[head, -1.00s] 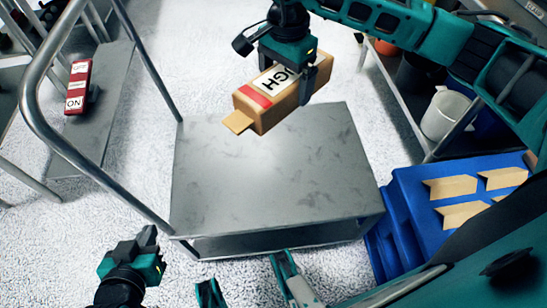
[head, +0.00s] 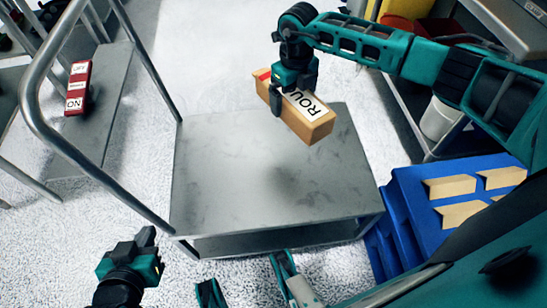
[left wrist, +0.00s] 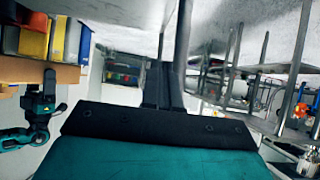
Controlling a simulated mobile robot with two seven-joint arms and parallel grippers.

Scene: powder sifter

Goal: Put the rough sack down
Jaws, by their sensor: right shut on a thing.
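The rough sack (head: 308,115) is a tan block-like bag with a white label reading "ROU" and a red band at its far left end. My right gripper (head: 294,98) is shut on it from above and hides part of the label. The sack hangs tilted in the picture above the far part of the grey metal cart top (head: 225,170), apart from it, with a soft shadow below. My left gripper (head: 138,246) is at the lower left, beside the cart's near left corner, with no object visible in it. Its finger gap is unclear.
The cart has a tall metal handle rail (head: 45,130) on its left. A blue crate (head: 400,190) with several tan pieces stands at the right. A red switch box (head: 78,90) is on a grey platform at the left. The cart top is clear.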

